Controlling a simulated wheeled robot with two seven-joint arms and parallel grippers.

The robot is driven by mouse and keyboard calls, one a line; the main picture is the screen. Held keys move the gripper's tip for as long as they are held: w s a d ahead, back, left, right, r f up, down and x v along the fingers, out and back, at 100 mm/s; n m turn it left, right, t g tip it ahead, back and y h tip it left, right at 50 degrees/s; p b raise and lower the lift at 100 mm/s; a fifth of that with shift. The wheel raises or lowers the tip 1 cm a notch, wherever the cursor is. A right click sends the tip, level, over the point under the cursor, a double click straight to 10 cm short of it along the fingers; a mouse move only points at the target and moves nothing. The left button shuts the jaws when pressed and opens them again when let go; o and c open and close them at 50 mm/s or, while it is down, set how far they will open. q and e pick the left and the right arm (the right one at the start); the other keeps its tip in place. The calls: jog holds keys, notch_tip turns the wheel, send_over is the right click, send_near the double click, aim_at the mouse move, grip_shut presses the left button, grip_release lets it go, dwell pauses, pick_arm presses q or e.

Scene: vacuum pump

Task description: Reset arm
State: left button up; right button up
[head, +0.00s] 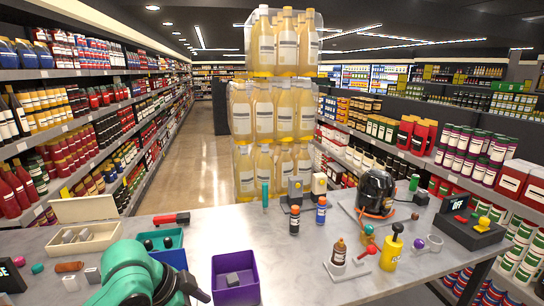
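My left arm comes in at the bottom left as a teal link. Its dark gripper (188,288) is at the lower edge of the picture, just left of the purple bin (236,292). The gripper is partly cut off, and whether its fingers are apart is hard to see. My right gripper is not in view. A black pump-like machine (375,190) with an orange part at its base stands on the right half of the table, apart from my gripper.
The grey table (290,245) is bare in its middle. A teal bin (160,240) and an open beige box (85,238) stand on the left. A yellow bottle (391,254) and a dark switch box (470,225) stand right. Store shelves flank the aisle behind.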

pick_arm(q)
jog(key=s+f+n+t+y, duration=0.1)
jog(key=s+f+n, duration=0.4)
jog(key=f, duration=0.4)
jog(key=s+a+f+n+y, duration=0.45)
jog(key=s+a+f, duration=0.25)
jog(key=s+a, duration=0.25)
notch_tip(320, 180, down, 22)
jog(key=s+f+g, duration=0.1)
jog(key=s+g, duration=0.1)
jog(key=s, duration=0.1)
jog(key=s+a+f+g, duration=0.1)
jog(key=s+a+f, duration=0.1)
jog(key=s+f, duration=1.1)
jog(key=s, duration=0.3)
jog(key=shift+a, duration=0.15)
jog(key=shift+f+h, duration=0.1)
jog(key=shift+h, duration=0.15)
jog(key=shift+c, duration=0.3)
